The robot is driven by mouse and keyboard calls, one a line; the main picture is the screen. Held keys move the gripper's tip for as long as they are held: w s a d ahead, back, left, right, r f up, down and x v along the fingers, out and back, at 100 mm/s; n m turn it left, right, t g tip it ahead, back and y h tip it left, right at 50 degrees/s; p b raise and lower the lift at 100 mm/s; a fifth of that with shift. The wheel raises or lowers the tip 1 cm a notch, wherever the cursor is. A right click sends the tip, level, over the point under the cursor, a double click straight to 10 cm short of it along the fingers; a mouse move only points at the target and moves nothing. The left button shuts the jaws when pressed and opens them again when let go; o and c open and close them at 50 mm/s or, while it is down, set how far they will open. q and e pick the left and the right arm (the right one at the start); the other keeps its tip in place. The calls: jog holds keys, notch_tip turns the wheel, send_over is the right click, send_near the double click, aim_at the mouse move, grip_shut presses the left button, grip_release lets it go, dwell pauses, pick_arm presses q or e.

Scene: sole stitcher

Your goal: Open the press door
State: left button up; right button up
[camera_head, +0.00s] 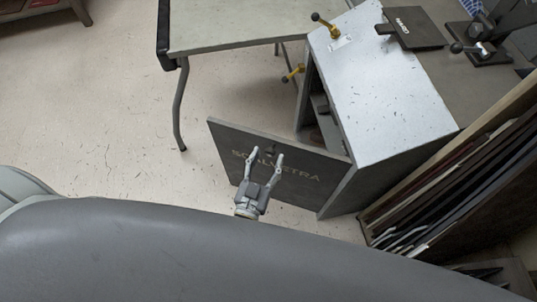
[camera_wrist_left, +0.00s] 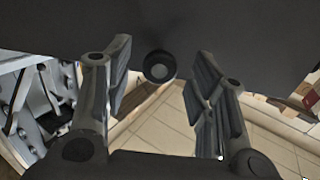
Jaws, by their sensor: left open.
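The press door (camera_head: 290,182) is a dark grey panel with pale lettering. It stands swung out from the press (camera_head: 385,95), a box with a scratched light-grey top, and part of the dark interior shows behind it. My left gripper (camera_head: 266,154) is open over the lettered side of the door in the head view. In the left wrist view a round dark knob (camera_wrist_left: 159,66) shows between the spread fingers, with a gap on both sides. Beyond it the door (camera_wrist_left: 200,25) fills the top of the picture. My right gripper is not in view.
A grey table (camera_head: 245,27) with metal legs stands behind the door's free edge. Brass-coloured handles (camera_head: 325,27) sit on the press. Upright panels in a rack (camera_head: 450,165) stand close on the right. The floor (camera_head: 100,110) to the left is clear.

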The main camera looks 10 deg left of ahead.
pick_arm(q)
jog(key=s, duration=1)
jog(key=shift+a, duration=0.45)
jog(key=shift+c, duration=0.2)
